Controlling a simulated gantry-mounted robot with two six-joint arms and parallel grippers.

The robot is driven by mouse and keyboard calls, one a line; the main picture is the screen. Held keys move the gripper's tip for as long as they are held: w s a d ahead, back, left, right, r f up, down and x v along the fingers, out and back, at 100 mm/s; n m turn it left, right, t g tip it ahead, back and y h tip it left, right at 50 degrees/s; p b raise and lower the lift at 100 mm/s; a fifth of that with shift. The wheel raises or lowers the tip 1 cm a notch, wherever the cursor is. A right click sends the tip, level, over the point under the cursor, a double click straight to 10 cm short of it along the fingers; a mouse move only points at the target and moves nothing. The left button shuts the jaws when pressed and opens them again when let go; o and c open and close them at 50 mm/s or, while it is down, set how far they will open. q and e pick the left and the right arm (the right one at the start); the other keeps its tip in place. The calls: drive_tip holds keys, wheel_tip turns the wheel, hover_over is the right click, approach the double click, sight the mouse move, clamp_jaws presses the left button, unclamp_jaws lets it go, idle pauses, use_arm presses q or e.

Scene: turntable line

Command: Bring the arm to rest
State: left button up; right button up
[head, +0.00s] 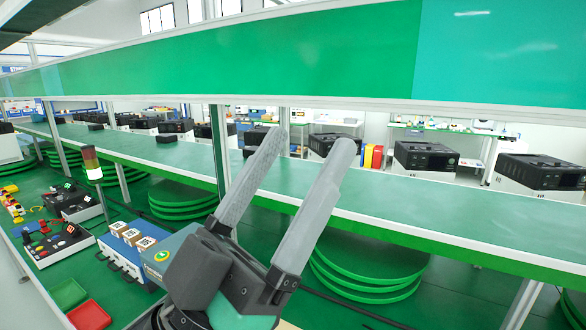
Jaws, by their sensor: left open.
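My left gripper (300,158) is in the lower middle of the head view, in front of the line. Its two long grey fingers point up and to the right and stand apart. Nothing shows between them, so it is open and empty. Its fingers overlap the long green shelf (400,205) behind them in the picture; I cannot tell how far away that shelf is. My right gripper is not in view.
Green round turntables (365,268) sit below the shelf. At left are a control box (55,243), a signal light (92,165), a blue case (125,262) with small coded boxes, and green (68,294) and red (89,315) trays. Black machines (425,157) stand behind.

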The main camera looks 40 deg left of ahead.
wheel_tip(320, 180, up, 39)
drive_tip(key=p, duration=4)
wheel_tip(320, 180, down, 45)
drive_tip(key=b, duration=4.6)
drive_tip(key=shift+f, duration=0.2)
